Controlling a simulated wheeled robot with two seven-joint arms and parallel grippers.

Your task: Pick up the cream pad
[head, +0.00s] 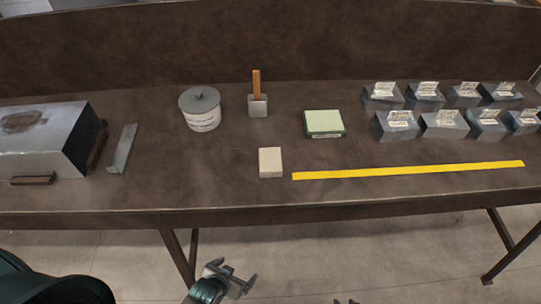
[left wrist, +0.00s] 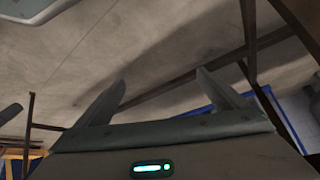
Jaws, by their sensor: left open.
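The cream pad (head: 270,162) is a small pale block lying flat on the brown workbench (head: 225,185), near the middle and towards its front edge. My left gripper (head: 236,272) is in front of the bench, below the pad in the head view, apart from it and empty. Only the tips of my right gripper (head: 346,301) show at the bottom edge of the head view.
A yellow strip (head: 410,170) lies right of the pad. Behind are a green pad (head: 323,123), a wooden-handled tool (head: 257,96) and a lidded pot (head: 201,110). A metal box (head: 50,135) and a metal bar (head: 122,149) stand left, several grey blocks (head: 445,124) right.

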